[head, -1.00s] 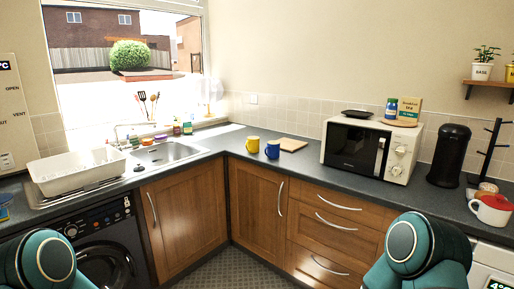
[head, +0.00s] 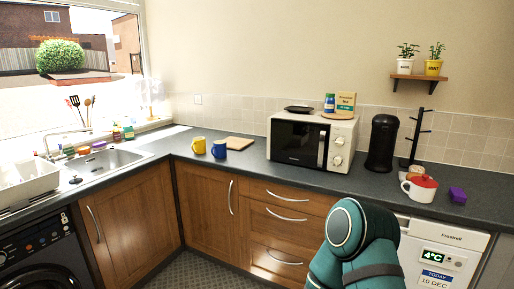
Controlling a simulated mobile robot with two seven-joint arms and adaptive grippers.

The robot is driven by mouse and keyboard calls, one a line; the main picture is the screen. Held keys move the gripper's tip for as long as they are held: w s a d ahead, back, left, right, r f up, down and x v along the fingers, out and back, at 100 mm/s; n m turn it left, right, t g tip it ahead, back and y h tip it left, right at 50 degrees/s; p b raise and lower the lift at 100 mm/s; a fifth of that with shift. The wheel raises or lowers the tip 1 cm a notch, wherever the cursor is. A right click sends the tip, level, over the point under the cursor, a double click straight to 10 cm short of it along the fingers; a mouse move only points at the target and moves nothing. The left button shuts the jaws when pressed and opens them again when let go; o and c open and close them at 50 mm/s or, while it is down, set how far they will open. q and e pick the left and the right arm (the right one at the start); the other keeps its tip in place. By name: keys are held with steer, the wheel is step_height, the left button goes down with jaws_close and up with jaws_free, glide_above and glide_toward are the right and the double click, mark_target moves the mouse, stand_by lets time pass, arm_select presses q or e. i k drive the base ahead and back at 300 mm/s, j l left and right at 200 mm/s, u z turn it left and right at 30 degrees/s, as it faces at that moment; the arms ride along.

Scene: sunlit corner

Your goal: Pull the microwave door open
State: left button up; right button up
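The white microwave (head: 341,143) stands on the dark worktop against the tiled wall, right of the picture's middle. Its dark door (head: 295,143) is shut, with a pale upright handle (head: 322,149) at the door's right edge and round knobs to the right of that. A teal and black part of my arm shows at the bottom, below and in front of the microwave, apart from it. Neither gripper shows in the head view.
On the microwave are a dark dish (head: 299,109), a blue jar (head: 329,103) and a box (head: 345,102). A black canister (head: 382,143) stands close on its right. A blue mug (head: 219,149), yellow mug (head: 199,145) and board (head: 240,142) are to its left. The worktop before the door is clear.

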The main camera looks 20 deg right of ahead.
mark_target(303, 143)
steer(key=i+l, duration=0.2)
steer(key=l, duration=0.2)
steer(key=i+l+z, duration=0.1)
steer(key=l, duration=0.3)
steer(key=i+l, duration=0.5)
steer(key=l, duration=0.3)
steer(key=z, duration=0.05)
